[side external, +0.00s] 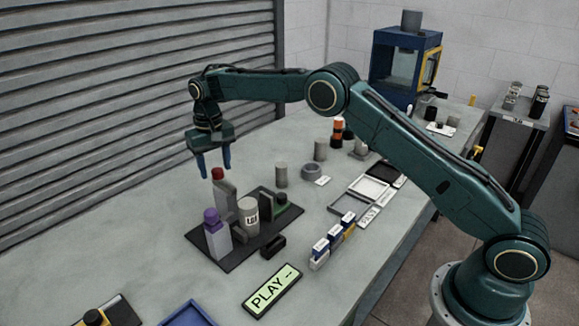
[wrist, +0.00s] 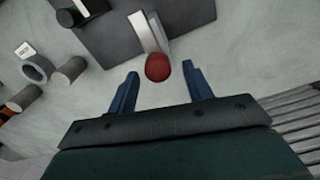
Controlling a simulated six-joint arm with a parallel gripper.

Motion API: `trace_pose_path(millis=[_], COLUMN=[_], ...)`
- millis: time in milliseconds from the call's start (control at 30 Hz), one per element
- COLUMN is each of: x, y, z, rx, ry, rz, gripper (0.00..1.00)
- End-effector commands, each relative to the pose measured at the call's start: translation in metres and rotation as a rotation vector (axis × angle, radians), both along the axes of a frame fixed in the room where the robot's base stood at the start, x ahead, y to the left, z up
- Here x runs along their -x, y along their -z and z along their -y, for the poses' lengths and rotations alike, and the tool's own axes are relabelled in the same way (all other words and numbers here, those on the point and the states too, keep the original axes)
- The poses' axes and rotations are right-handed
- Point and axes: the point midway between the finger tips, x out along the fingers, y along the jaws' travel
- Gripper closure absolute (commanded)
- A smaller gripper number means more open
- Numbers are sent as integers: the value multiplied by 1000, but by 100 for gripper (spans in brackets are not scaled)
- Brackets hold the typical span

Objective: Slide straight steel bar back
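My gripper (side external: 215,172) is open, its two blue fingers pointing down above the dark fixture plate (side external: 205,250). A grey upright piece (side external: 226,192) with a red knob (side external: 217,173) stands at the back of that plate. In the wrist view the red knob (wrist: 158,68) appears between the fingertips, with a pale grey bar-like piece (wrist: 149,32) behind it. I cannot tell whether the knob is level with the fingertips or below them; nothing is gripped. Which piece is the straight steel bar is not clear.
A purple-topped grey block (side external: 213,240) and a labelled grey cylinder (side external: 248,217) stand on the plate. Grey cylinders (side external: 281,175) and a ring (side external: 311,171) stand to the right. A PLAY sign (side external: 272,290) lies in front.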

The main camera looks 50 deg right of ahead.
Motion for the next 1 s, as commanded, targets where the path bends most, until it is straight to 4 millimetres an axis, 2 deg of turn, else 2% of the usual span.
trace_pose_path(millis=[267, 467, 667, 1000], x=[1, 1, 1, 1], y=[1, -7, -29, -79], z=[0, 0, 0, 0], rx=[1, 1, 0, 0], ry=[0, 0, 0, 0], rz=[-6, -5, -4, -3], gripper=[50, 50, 50, 50])
